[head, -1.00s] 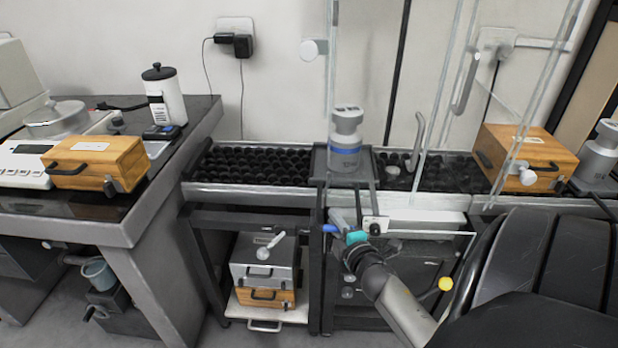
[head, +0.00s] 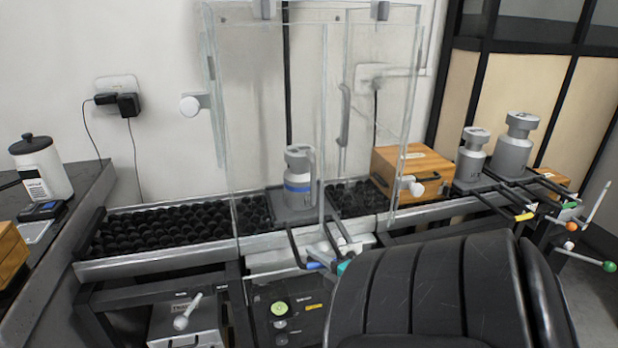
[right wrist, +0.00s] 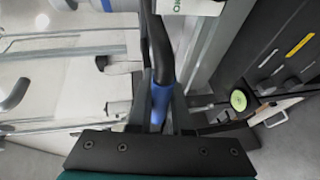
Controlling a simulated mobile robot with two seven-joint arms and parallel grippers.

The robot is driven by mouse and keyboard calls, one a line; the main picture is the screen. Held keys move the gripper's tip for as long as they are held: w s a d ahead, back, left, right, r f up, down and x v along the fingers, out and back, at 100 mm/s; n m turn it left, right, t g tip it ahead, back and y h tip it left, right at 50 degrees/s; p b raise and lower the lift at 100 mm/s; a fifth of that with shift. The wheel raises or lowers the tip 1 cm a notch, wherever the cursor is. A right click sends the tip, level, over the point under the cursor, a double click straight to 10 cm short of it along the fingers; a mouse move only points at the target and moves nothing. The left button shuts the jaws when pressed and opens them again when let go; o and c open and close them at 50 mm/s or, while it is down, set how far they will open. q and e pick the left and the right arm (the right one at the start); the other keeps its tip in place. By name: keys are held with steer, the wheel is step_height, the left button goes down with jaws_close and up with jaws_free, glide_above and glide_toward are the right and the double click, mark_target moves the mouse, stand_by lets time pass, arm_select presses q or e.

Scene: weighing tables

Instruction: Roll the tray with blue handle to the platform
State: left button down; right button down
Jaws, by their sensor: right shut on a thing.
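The tray (head: 275,222) with the blue handle (head: 314,265) lies on the bed of black rollers (head: 160,228), seen partly through clear panels. A silver weight with a blue band (head: 299,180) stands upright on the tray. My right gripper (head: 330,266) is shut on the blue handle at the front of the tray. In the right wrist view the blue handle (right wrist: 161,102) sits between the dark fingers. I cannot clearly single out the platform. My left gripper is not in view.
A wooden box (head: 410,170) stands to the right of the tray, with a short stretch of rollers between. Several silver weights (head: 515,145) stand farther right. Clear panels (head: 265,110) surround part of the rollers.

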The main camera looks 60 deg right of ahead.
steer(key=shift+w+r, duration=0.1)
steer(key=c, duration=1.1)
jaws_free()
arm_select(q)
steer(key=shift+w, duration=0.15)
arm_select(e)
steer(key=shift+o, duration=1.3)
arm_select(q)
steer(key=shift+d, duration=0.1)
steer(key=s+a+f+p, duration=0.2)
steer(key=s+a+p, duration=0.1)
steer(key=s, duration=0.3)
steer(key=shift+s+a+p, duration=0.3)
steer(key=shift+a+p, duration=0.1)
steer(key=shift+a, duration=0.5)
arm_select(e)
steer(key=v, duration=1.5)
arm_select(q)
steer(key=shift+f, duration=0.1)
